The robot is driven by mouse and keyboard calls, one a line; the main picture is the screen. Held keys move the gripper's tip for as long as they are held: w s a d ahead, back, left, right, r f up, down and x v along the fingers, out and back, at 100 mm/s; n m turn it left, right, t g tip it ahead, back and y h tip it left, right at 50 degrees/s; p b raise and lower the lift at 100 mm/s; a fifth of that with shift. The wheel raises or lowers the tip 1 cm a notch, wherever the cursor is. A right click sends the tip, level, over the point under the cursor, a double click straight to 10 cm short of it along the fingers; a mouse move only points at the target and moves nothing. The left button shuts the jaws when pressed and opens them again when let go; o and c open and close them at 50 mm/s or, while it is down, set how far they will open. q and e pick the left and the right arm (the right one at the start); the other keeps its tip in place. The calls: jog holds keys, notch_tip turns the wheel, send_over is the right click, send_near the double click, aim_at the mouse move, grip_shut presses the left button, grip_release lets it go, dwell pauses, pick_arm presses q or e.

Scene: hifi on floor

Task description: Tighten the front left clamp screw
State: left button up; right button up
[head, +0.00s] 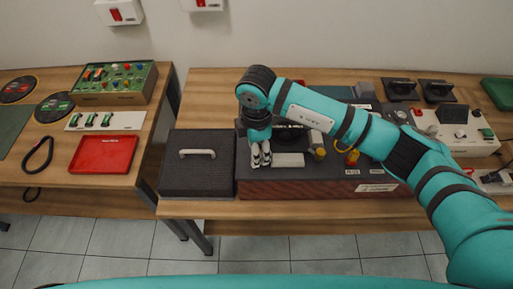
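My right gripper (261,158) hangs from the teal arm that comes in from the right. It points down at the front left of a dark unit (310,185) with a reddish-brown front. Its two pale fingers are close together, and I cannot tell whether something is between them. No clamp screw can be made out; the front left corner of the unit's top is partly hidden by the gripper. A pale block (290,159) lies just right of the fingers. A yellow knob (320,154) stands further right. My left gripper is not in view.
A dark grey box (196,170) with a pale handle adjoins the unit on the left. My arm hides much of the unit's back. A red tray (104,154) and green panel (115,84) are on the left table. A white device (458,135) stands at right.

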notch_tip(320, 180, up, 12)
dwell(0.6)
dwell(0.4)
